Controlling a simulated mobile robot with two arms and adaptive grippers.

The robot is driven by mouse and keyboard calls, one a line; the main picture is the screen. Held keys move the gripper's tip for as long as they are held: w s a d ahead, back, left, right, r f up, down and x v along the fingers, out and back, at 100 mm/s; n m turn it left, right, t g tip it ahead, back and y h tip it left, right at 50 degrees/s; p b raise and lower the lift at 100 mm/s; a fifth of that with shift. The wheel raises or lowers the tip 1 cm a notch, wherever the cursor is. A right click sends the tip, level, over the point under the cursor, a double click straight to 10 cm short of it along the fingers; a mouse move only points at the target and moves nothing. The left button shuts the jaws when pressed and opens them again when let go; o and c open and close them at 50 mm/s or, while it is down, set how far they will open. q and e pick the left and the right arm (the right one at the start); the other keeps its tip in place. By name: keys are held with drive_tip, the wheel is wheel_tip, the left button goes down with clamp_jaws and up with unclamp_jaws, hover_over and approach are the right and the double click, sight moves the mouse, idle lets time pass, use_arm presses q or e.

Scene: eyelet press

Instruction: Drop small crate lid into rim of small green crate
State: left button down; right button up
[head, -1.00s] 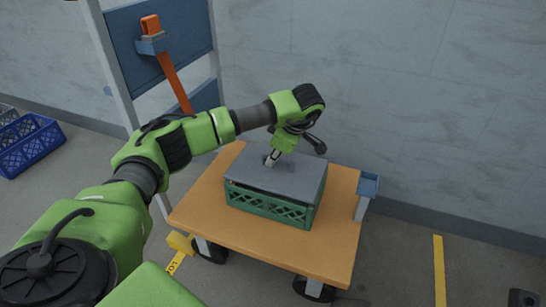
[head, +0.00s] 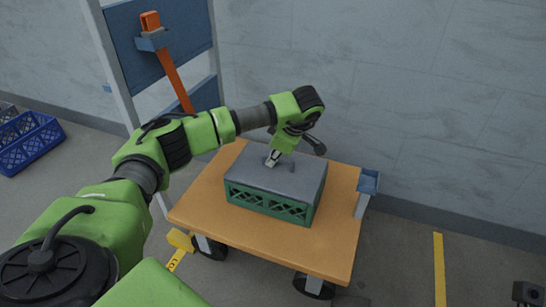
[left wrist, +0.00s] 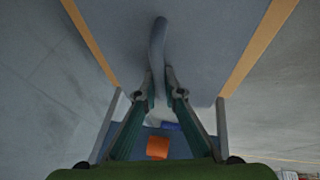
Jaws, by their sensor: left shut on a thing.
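The small crate lid (head: 258,175) is a flat grey plate with a raised handle. It lies over the top of the small green crate (head: 265,203), which stands on a wooden-topped cart, and looks about level with it. I cannot tell whether its edges are fully inside the rim, since the lid hides most of the rim. My left gripper (head: 272,158) is above the lid, shut on its handle. In the left wrist view, the grey handle (left wrist: 158,45) runs between the fingertips of the left gripper (left wrist: 158,78). My right gripper is not in view.
The cart top (head: 225,228) has free room around the crate. A blue bracket (head: 368,181) stands at the cart's right edge. A blue panel with an orange bar (head: 172,75) is behind left. A blue crate (head: 30,142) stands on the floor at far left.

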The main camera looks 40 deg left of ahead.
use_arm(q)
drive_tip(key=shift+f, duration=0.1)
drive_tip(key=c, duration=2.1)
unclamp_jaws()
